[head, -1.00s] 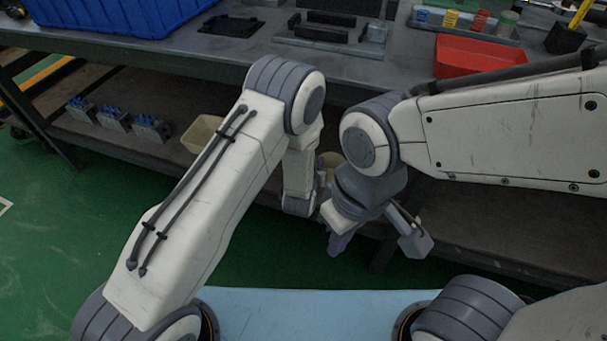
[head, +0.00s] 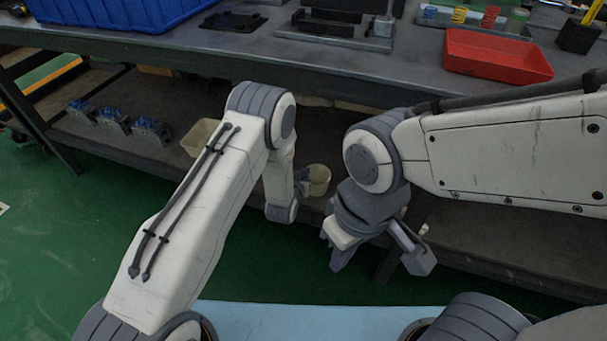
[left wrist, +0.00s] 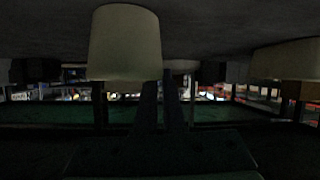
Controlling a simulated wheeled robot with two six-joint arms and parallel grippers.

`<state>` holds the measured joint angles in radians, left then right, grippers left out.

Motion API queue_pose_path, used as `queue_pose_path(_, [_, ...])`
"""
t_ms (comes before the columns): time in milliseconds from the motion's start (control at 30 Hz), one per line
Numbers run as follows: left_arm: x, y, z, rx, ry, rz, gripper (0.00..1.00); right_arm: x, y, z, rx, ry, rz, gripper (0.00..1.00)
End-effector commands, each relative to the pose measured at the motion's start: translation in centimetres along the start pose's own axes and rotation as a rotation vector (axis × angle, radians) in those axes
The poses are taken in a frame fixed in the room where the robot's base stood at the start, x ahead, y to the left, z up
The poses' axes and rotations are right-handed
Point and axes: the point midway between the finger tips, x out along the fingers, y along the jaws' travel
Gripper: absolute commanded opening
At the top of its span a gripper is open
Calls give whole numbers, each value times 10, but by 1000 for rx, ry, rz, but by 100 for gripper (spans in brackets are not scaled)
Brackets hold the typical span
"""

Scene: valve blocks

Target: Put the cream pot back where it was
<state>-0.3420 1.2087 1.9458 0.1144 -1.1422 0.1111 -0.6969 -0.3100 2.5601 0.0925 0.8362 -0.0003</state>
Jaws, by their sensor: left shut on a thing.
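The cream pot (head: 319,178) is at the front edge of the lower shelf, just right of my left wrist in the head view. In the left wrist view the pot (left wrist: 125,42) looms large at upper left, its wide end toward the bottom of the picture. My left gripper (head: 304,181) is shut on the pot's side, partly hidden by its own arm; its dark fingers show close together in the left wrist view (left wrist: 161,95). I cannot tell whether the pot touches the shelf. My right gripper (head: 380,259) is open and empty, in front of the shelf.
A cream bin (head: 201,137) stands on the lower shelf (head: 90,142), left of my left arm. Several blue-topped valve blocks (head: 113,120) stand farther left. On the bench above are a blue crate (head: 110,12) and a red tray (head: 497,58).

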Motion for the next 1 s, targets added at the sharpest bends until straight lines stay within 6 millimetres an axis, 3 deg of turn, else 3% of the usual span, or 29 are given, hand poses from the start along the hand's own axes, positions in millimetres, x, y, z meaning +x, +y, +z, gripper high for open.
queue_pose_path(33, [1,0,2,0,0,0,0,1,0,0,0,0,0,0])
queue_pose_path(133, [0,0,1,0,0,0,37,1,0,0,0,0,0,0])
queue_pose_path(167, [0,0,1,0,0,0,38,1,0,0,0,0,0,0])
queue_pose_path(567, [-6,0,-2,0,-1,0,38,-4,0,0,0,0,0,0])
queue_pose_path(1000, [-93,1,-2,1,-4,0,38,-39,-3,-2,0,0,0,0])
